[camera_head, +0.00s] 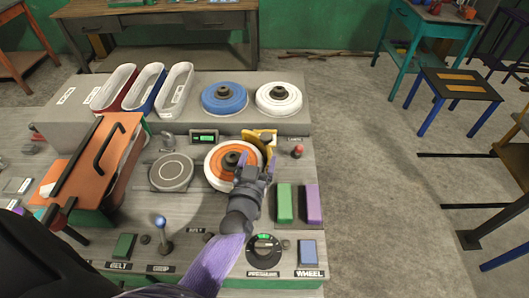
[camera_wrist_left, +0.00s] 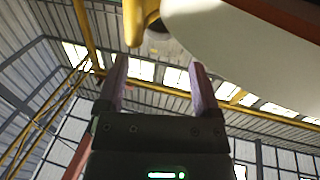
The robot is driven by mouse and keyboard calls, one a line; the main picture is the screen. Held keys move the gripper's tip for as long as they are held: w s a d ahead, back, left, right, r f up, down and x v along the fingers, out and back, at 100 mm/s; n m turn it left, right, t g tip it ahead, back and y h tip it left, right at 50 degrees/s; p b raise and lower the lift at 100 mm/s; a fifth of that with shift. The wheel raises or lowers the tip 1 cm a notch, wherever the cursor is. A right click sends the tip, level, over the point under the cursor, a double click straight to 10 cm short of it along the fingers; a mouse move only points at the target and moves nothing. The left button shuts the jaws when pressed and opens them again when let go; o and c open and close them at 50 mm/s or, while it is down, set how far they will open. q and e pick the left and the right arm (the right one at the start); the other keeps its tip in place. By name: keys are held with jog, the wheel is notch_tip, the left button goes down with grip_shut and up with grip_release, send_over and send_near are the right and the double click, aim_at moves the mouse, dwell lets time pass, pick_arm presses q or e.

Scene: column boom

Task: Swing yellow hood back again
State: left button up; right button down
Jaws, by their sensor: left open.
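The yellow hood (camera_head: 262,138) stands at the back right edge of the orange-and-white wheel (camera_head: 219,164) on the console. In the left wrist view the hood (camera_wrist_left: 140,18) shows at the top, above the left finger. The wheel's pale rim (camera_wrist_left: 235,45) fills the upper right there. My left gripper (camera_head: 255,165) is at the right side of the wheel, just in front of the hood. In the left wrist view its two purple fingers (camera_wrist_left: 160,75) are apart with nothing between them. Whether a finger touches the hood I cannot tell. My right gripper is not in view.
A blue wheel (camera_head: 224,100) and a white wheel (camera_head: 279,101) lie on the raised back shelf. A red knob (camera_head: 297,151) stands right of the hood. Green (camera_head: 285,203) and purple (camera_head: 313,203) blocks lie in front. A lever with a blue ball (camera_head: 160,221) stands at the front left.

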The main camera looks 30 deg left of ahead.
aim_at(265, 141)
pick_arm(q)
jog(key=b+x, duration=0.2)
jog(key=x, duration=0.3)
jog(key=shift+w+a, duration=0.15)
jog(key=shift+w, duration=0.3)
jog(key=shift+w+r, duration=0.15)
jog(key=c, duration=1.1)
grip_shut()
